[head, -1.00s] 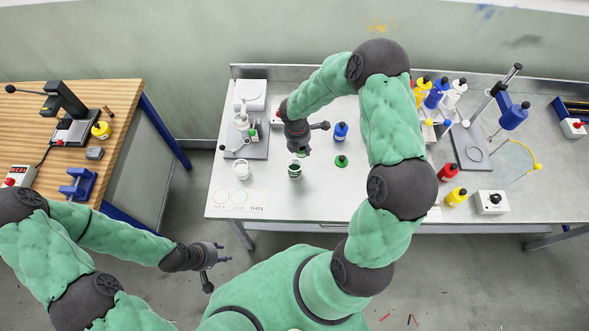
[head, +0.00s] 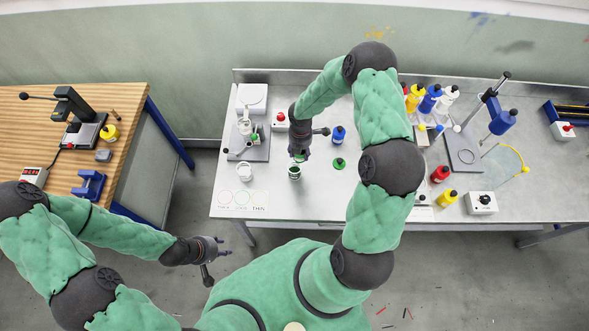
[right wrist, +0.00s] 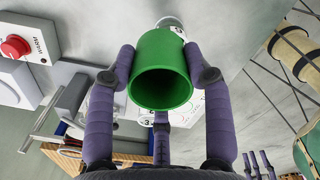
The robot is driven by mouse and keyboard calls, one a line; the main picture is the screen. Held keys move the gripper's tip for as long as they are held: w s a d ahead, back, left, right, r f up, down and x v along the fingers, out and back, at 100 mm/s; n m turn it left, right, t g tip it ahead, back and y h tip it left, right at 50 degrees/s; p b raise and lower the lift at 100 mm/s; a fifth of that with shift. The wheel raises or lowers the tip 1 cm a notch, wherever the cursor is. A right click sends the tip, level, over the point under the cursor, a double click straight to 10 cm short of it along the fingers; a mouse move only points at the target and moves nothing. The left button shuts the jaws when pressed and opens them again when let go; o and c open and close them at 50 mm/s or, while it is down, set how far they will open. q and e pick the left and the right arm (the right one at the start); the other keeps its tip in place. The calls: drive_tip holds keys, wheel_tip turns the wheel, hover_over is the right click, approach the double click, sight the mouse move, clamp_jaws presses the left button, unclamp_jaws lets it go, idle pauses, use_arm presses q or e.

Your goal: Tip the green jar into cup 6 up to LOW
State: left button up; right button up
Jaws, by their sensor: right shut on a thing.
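The green jar (right wrist: 160,72) is between the fingers of my right gripper (right wrist: 165,75), its open mouth towards the wrist camera. In the head view my right gripper (head: 299,152) is above and just behind a small white cup (head: 294,173) with dark green inside; only a bit of green shows at the fingers. A white cup with a partly hidden digit shows beyond the jar in the right wrist view (right wrist: 170,22). I cannot read whether it is 6, nor see a LOW mark. My left gripper (head: 212,249) is away from the table, over the floor, seemingly empty.
Another white cup (head: 244,172) is to the left, near printed circles. A grey stand (head: 250,148) is behind it. Several bottles and a metal stand occupy the table's right side.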

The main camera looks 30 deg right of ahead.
idle(0.3)
drive_tip(key=shift+r+p, duration=1.3)
drive_tip(key=shift+r, duration=0.3)
drive_tip(key=shift+f, duration=0.1)
